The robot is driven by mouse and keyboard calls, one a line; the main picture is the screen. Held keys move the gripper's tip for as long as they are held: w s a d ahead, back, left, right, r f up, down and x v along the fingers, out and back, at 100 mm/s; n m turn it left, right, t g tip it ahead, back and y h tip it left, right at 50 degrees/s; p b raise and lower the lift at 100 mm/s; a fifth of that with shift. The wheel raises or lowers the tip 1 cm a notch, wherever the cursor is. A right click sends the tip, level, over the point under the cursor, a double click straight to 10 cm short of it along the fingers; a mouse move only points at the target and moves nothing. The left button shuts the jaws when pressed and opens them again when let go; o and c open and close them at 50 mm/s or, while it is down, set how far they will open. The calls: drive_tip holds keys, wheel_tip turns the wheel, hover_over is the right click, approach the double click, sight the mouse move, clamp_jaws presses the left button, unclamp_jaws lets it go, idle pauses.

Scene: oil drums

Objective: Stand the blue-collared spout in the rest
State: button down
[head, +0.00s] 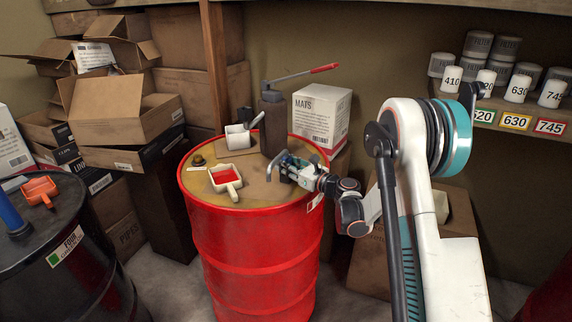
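My gripper (280,169) is low over the right part of the red drum's top. Its blue-grey parts are small and overlap, so I cannot tell whether it is open or holds something. I cannot clearly pick out the blue-collared spout. A blue tube (9,211) with a dark base stands on the black drum at the left edge, partly cut off. A white open holder (238,137) stands at the back of the red drum, with a grey rod (257,119) slanting up at its right side. I cannot tell whether this holder is the rest.
The red drum (255,245) also bears a white scoop-like tray with red inside (226,176), a small dark cap (199,160) and a tall brown pump (272,125) with a red-tipped lever. An orange scoop (40,190) lies on the black drum (90,275). Boxes crowd behind.

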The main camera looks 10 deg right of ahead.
drive_tip(key=shift+f, duration=0.2)
drive_tip(key=c, duration=1.2)
unclamp_jaws()
